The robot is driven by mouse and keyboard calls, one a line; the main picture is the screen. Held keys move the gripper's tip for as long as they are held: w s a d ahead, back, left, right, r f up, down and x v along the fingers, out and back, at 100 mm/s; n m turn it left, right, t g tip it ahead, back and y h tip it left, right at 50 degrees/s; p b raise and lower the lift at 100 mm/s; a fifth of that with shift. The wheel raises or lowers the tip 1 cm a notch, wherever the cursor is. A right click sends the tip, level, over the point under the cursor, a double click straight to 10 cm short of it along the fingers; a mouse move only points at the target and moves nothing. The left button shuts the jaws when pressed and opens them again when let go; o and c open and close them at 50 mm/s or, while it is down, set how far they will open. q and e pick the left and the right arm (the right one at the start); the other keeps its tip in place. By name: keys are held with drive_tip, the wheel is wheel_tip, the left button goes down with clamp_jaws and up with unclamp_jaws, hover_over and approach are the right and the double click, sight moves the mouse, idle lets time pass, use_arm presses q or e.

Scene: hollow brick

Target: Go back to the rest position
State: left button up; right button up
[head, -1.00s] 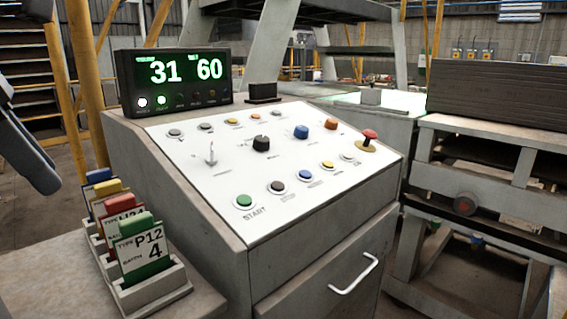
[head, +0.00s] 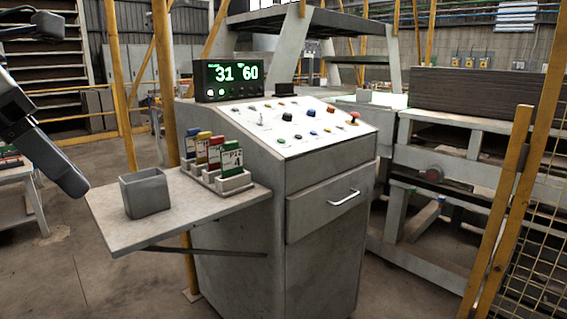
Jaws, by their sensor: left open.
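My left gripper (head: 64,112) is at the left edge, raised and cut off by the frame. Its dark fingers are apart and nothing shows between them. It is left of the control console (head: 235,165) and its side shelf, touching neither. The console has a sloped white panel (head: 300,124) with coloured buttons and a red mushroom knob. Its black display (head: 228,80) reads 31 and 60 in green. My right gripper is not in view.
The side shelf (head: 150,235) carries a grey open box (head: 145,192) and a rack of coloured tags (head: 233,180). A yellow post and mesh fence (head: 497,215) stand at right. A table (head: 20,175) stands at far left. Floor at lower left is clear.

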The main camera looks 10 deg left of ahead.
use_arm(q)
drive_tip(key=w+d+f+n+t+h, duration=0.2)
drive_tip(key=w+f+n+h, duration=0.4)
drive_tip(key=w+f+h, duration=0.25)
wheel_tip(320, 180, down, 17)
drive_tip(key=w+a+n+t+y, duration=0.25)
drive_tip(key=n+t, duration=0.75)
drive_tip(key=n, duration=0.8)
drive_tip(key=s+d+f+n+g+y, duration=0.2)
drive_tip(key=s+d+f+n, duration=0.4)
drive_tip(key=f+n, duration=0.3)
drive_tip(key=s+d+f+n+g+y, duration=0.2)
drive_tip(key=s+d+f+n+y, duration=0.3)
drive_tip(key=f, duration=0.8)
drive_tip(key=s+d+n, duration=0.1)
drive_tip(key=s+n, duration=0.1)
drive_tip(key=n, duration=0.1)
drive_tip(key=shift+s+d+n+g, duration=0.3)
drive_tip(key=shift+n+g, duration=0.1)
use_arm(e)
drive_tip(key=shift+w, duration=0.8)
use_arm(q)
drive_tip(key=shift+c, duration=0.3)
